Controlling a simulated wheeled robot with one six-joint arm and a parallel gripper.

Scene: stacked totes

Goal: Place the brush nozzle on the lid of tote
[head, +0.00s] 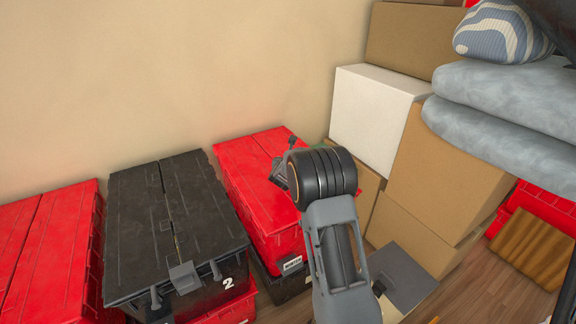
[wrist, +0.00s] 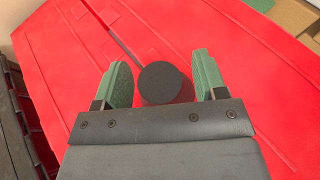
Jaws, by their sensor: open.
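A dark round piece (wrist: 160,83), likely the brush nozzle seen end-on, stands on or just above a red tote lid (wrist: 240,75) in the wrist view. A shadow lies beside it on the lid. My gripper (wrist: 161,64) is open, with one green finger on each side of the round piece and a gap to each. In the head view the red tote's lid (head: 240,165) is at the middle, with my arm reaching over its right edge.
A black-lidded tote (head: 140,220) stands left of the red one, and another red tote (head: 40,240) is at the far left. Cardboard boxes (head: 430,170) and a white box (head: 370,115) are stacked at the right. Grey folded cushions (head: 510,115) overhang at upper right.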

